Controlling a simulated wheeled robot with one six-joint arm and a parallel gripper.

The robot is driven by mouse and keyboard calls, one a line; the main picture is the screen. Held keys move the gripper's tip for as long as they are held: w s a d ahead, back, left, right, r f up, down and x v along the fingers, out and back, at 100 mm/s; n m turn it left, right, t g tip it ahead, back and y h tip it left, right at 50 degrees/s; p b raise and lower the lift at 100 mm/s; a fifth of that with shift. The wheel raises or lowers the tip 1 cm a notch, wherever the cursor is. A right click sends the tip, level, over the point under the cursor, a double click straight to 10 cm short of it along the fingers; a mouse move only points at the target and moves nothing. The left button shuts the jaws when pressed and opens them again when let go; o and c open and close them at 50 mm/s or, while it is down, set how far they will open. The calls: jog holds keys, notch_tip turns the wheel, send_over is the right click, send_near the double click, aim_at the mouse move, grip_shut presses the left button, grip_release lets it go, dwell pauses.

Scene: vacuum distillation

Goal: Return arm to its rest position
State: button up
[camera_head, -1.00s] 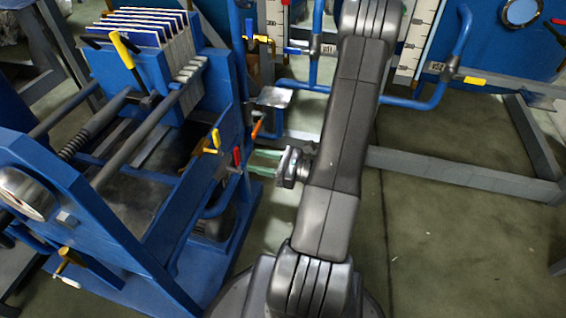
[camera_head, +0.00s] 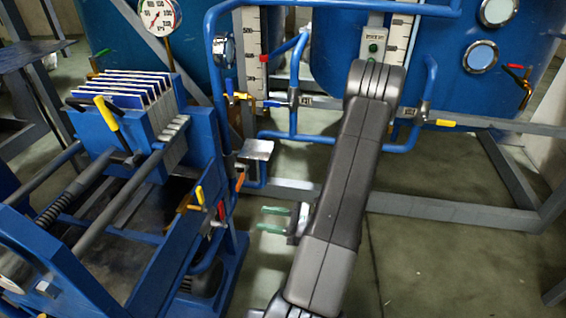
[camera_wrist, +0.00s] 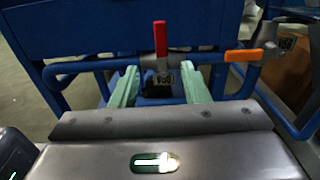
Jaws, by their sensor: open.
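My gripper (camera_head: 260,218) is seen side-on in the head view, left of my dark grey arm, with its two green fingers pointing left. It also shows in the wrist view (camera_wrist: 160,77), where the fingers stand well apart with nothing held between them. A red-handled valve (camera_wrist: 160,38) appears beyond and between the fingertips in the wrist view. In the head view the fingers are apart from the blue press frame and its red handle (camera_head: 221,210). My arm stretches up and forward across the middle of the head view, bent at the elbow near the vessel.
A blue filter press (camera_head: 150,110) with a yellow-handled lever stands at left. Blue pipes, yellow-handled valves (camera_head: 446,123) and a blue vessel (camera_head: 440,60) are close behind my arm. An orange handle (camera_wrist: 244,55) is right of the fingers. Floor (camera_head: 440,260) at lower right is clear.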

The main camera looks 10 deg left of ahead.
aim_at(223, 211)
jog(key=shift+a, duration=0.1)
jog(key=a+b, duration=0.1)
jog(key=a, duration=0.3)
jog(key=a+b, duration=0.1)
jog(key=a, duration=0.4)
jog(key=w+a+b, duration=0.1)
jog(key=a, duration=0.3)
jog(key=shift+w+a, duration=0.1)
jog(key=shift+a, duration=0.2)
jog(key=shift+d, duration=0.1)
jog(key=s+d+p, duration=0.1)
jog(key=d+p, duration=0.2)
jog(key=d, duration=1.1)
jog(key=a+b, duration=0.1)
jog(key=a, duration=0.3)
jog(key=a+b, duration=0.1)
jog(key=a, duration=0.4)
jog(key=w+a+b, duration=0.1)
jog(key=a, duration=0.3)
jog(key=shift+a, duration=0.4)
jog(key=shift+a+r, duration=0.15)
jog(key=shift+a, duration=0.1)
jog(key=shift+w+d+m+p, duration=0.1)
jog(key=shift+w+m+p, duration=0.35)
jog(key=shift+m, duration=0.35)
